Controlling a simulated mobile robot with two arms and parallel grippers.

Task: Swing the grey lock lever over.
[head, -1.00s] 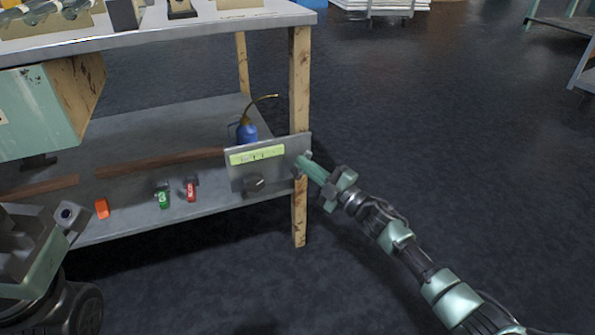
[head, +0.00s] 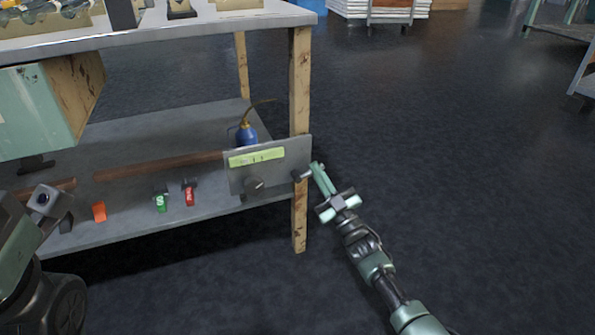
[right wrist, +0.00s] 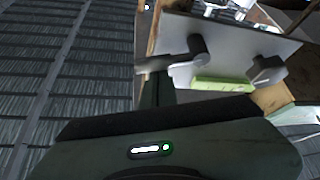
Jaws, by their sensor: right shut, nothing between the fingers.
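The grey lock lever (head: 302,176) sits at the right end of a grey panel (head: 292,156) on the bench's front right leg. In the right wrist view the lever (right wrist: 155,65) runs left from its round pivot, out past the panel's edge. My right gripper (head: 318,169) is shut and empty, just right of the lever and panel edge. Its tips are very close to the lever; I cannot tell whether they touch. Part of my left arm shows at the left edge of the head view, but its fingers cannot be made out.
A dark grey knob (head: 254,184) and a yellow-green label (head: 256,156) are on the panel. A blue oil can (head: 246,134) stands behind it. Green (head: 160,199), red (head: 189,192) and orange (head: 99,211) pieces are along the lower shelf's front.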

